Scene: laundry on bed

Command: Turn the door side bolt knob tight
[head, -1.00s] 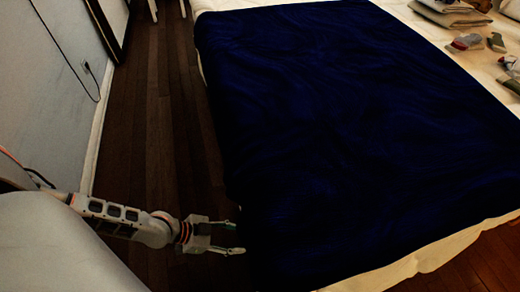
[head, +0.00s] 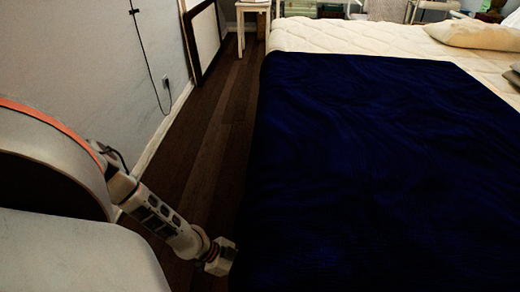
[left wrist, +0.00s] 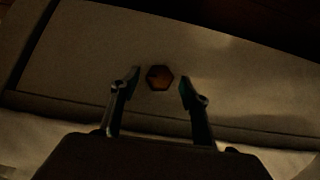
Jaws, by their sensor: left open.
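A small brown six-sided knob (left wrist: 159,78) sits on a pale, flat bed-side board (left wrist: 90,50) in the left wrist view. My left gripper (left wrist: 160,84) is open, with one finger on each side of the knob. Gaps show between both fingertips and the knob, and the depth between them is hard to judge. In the head view, my left gripper (head: 222,258) is low beside the bed's left edge. Its fingertips are hidden there by the blue cover, and the knob is not visible. My right gripper is not in view.
The bed carries a dark blue cover (head: 370,170) over a cream mattress (head: 350,42). A narrow strip of dark floor (head: 215,130) runs between bed and wall (head: 90,70). A framed panel (head: 205,40) leans on the wall, and a white stool (head: 252,10) stands at the back.

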